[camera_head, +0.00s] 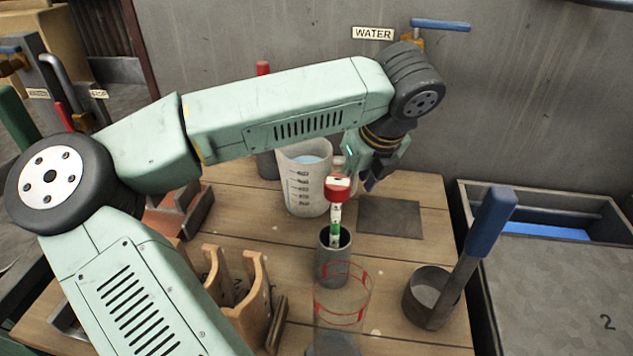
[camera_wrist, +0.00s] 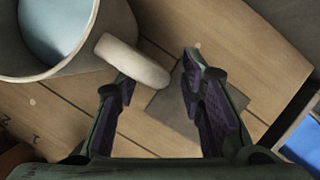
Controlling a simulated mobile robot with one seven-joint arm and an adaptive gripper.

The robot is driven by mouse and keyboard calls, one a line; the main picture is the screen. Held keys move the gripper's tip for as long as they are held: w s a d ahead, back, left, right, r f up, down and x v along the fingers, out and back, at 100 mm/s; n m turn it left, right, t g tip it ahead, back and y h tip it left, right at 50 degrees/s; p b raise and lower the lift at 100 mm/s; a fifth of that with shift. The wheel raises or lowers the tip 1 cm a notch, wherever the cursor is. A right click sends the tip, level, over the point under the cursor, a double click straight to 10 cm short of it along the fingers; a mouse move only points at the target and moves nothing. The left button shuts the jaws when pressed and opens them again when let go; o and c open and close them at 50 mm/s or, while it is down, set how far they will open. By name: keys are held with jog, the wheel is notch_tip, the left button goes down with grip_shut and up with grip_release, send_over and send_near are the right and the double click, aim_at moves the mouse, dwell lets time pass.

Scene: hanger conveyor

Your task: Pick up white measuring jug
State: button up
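The white measuring jug (camera_head: 305,195) stands upright on the wooden table, with dark graduation marks on its side and pale blue liquid inside. In the wrist view the jug (camera_wrist: 60,40) fills the upper left, and its handle (camera_wrist: 135,62) points down and right. My gripper (camera_head: 378,178) is just right of the jug, pointing down. In the wrist view its fingers (camera_wrist: 157,70) are spread apart. The handle's end shows between the fingertips, nearer the left finger. I cannot tell whether they touch. The handle is hidden in the head view.
A grey cup (camera_head: 333,268) holding a red-topped stick and a clear red-marked cylinder (camera_head: 345,295) stand in front of the jug. A blue-handled dark pot (camera_head: 430,300) is front right. A flat grey plate (camera_head: 390,218) lies below my gripper. The grey wall is close behind.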

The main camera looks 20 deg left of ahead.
jog(key=shift+c, duration=0.2)
grip_shut()
dwell(0.3)
dwell(0.6)
